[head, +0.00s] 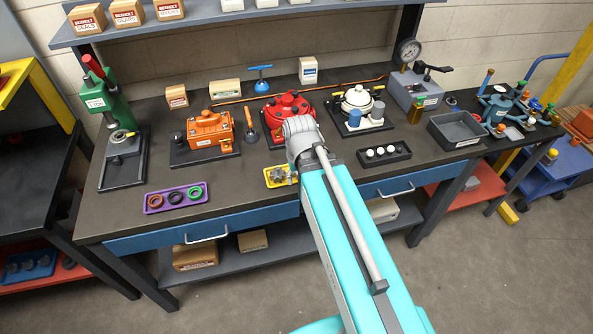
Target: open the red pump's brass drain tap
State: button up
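The red pump (283,110) stands on a dark base on the workbench, in the middle of the head view. It is round with a red lid. My turquoise arm reaches up from the bottom of the view, and its grey joint covers the front right of the pump. I cannot make out the brass drain tap; that side of the pump is partly hidden. My gripper does not show; it seems hidden behind the arm's end, so I cannot tell how it stands to the pump or tap.
An orange pump (209,132) stands left of the red one and a cream pump (357,98) right of it. A yellow tray (270,181), a purple tray (157,203) and a black tray (397,160) lie along the front. A blue T-handled tool (262,85) stands behind.

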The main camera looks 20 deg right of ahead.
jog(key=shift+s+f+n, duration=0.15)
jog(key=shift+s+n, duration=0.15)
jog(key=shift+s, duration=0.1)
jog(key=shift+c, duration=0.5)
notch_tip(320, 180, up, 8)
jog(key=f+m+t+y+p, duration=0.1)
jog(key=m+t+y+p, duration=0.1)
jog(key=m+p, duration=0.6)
send_over(280, 127)
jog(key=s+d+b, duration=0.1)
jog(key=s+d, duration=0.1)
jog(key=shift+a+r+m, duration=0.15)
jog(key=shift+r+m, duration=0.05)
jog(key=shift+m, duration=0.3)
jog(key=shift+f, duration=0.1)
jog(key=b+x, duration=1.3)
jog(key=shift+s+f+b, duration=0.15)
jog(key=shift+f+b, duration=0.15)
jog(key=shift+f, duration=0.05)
